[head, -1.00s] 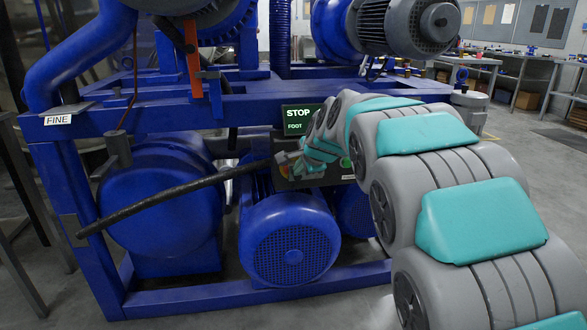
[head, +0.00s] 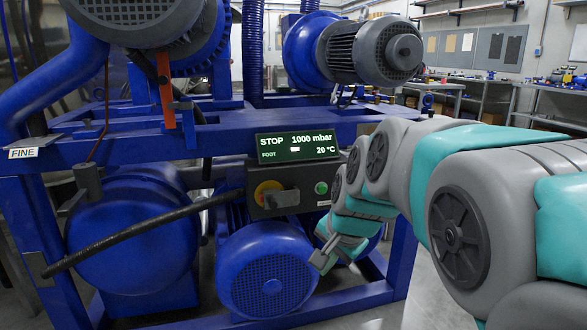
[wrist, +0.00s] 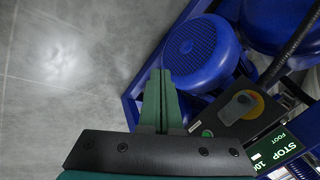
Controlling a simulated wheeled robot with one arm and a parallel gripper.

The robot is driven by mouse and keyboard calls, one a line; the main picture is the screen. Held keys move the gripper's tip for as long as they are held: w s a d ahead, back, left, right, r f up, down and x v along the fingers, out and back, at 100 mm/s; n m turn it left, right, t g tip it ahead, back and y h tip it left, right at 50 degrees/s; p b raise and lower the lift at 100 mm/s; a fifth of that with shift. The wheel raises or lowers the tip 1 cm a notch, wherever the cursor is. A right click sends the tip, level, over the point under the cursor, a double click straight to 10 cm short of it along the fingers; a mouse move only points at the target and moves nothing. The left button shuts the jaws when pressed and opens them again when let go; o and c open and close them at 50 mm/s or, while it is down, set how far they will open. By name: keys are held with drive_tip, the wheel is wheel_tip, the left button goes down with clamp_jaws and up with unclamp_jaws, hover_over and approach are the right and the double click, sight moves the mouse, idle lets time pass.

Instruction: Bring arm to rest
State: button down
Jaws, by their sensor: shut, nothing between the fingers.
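My arm (head: 465,205) reaches in from the right in the head view, grey with teal pads. My gripper (head: 323,262) hangs low in front of the blue frame, below and right of the control box and apart from it. In the wrist view the two green fingers of my gripper (wrist: 160,85) lie together with nothing between them. The control box (head: 283,200) has a dark rotary switch on a yellow plate and a green button. Its display (head: 297,146) reads STOP, 1000 mbar, FOOT, 20 °C.
A blue motor (head: 268,275) stands just left of my gripper, inside the blue frame (head: 215,140). A black lever (head: 150,228) slants across a blue tank (head: 125,235). Open grey floor (wrist: 60,70) shows in the wrist view. Workbenches stand at the back right.

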drive_tip(key=s+d+f+n+g, duration=0.2)
drive_tip(key=s+d+f, duration=0.1)
drive_tip(key=s, duration=0.6)
drive_tip(key=s+d+f+n+g+h, duration=0.1)
drive_tip(key=s+f, duration=0.4)
drive_tip(key=s, duration=0.5)
drive_tip(key=s+d+f+n+g+h, duration=0.1)
drive_tip(key=s+d+f+n+g, duration=0.2)
drive_tip(key=s, duration=0.7)
drive_tip(key=shift+s+d+f+n, duration=0.2)
drive_tip(key=shift+d+f+n, duration=0.6)
drive_tip(key=shift+d+n, duration=0.35)
